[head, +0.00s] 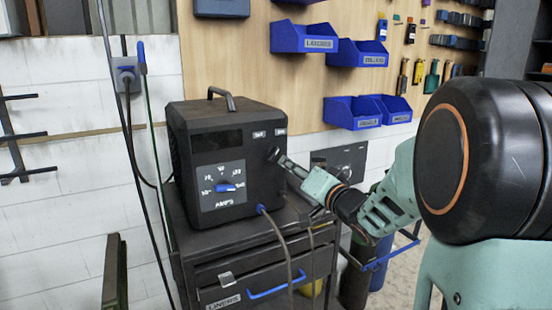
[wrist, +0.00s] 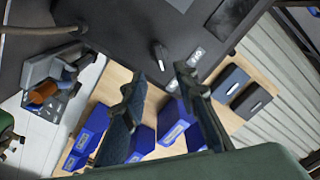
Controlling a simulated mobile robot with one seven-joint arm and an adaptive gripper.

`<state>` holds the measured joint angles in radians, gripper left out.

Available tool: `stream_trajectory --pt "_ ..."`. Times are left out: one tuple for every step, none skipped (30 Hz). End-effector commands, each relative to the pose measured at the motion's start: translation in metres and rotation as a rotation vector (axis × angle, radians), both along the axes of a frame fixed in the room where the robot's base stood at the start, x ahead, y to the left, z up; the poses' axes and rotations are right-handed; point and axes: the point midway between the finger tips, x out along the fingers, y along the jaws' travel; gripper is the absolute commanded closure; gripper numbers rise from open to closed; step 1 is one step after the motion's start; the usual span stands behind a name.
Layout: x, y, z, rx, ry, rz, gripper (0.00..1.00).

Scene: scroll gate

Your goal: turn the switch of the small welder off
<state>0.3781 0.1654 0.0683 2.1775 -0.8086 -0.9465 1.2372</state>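The small welder (head: 218,170) is a dark box with a top handle, standing on a dark cabinet. Its black switch (head: 273,154) is on the right part of the front, below two small pale labels (head: 270,133). In the wrist view the switch (wrist: 159,54) is a short black lever on the dark panel, with the labels (wrist: 197,56) beside it; their words are too small to read surely. My gripper (head: 285,163) reaches in from the right, close in front of the switch. In the wrist view its two fingers (wrist: 158,77) are apart, with the switch just beyond the gap between them.
A blue amps knob (head: 227,187) sits on the welder's front, left of the switch. A cable (head: 283,240) leaves the lower front. Blue bins (head: 305,37) hang on the wooden wall board. The cabinet has a blue drawer handle (head: 277,285); gas cylinders (head: 355,280) stand right.

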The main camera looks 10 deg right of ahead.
Motion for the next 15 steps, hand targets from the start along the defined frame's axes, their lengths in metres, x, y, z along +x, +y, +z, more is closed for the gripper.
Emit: stream_trajectory --pt "0.009 0.004 -0.001 0.001 0.000 0.002 0.73" --pt "0.014 0.006 -0.001 0.001 0.001 0.003 0.73" --pt "0.022 0.009 -0.001 0.000 0.000 0.003 0.73" --pt "0.028 0.010 -0.001 -0.001 -0.001 0.002 0.73" --pt "0.034 0.012 -0.001 0.000 0.001 0.002 0.73" --pt "0.041 0.015 0.000 -0.001 -0.001 0.002 0.73" --pt "0.047 0.016 -0.001 -0.002 0.000 0.002 0.73" --pt "0.052 0.018 0.000 -0.002 -0.001 0.001 0.73" --pt "0.058 0.019 0.000 -0.002 -0.001 0.000 0.73" --pt "0.063 0.021 0.000 -0.001 0.000 0.000 0.73" --pt "0.067 0.022 0.000 -0.001 0.000 0.000 0.73" --pt "0.072 0.024 0.000 -0.002 0.000 -0.001 0.73" --pt "0.075 0.024 0.000 -0.002 0.000 -0.001 0.73" --pt "0.078 0.025 0.000 -0.002 0.000 -0.001 0.73" --pt "0.081 0.026 0.000 -0.003 -0.001 -0.001 0.73"
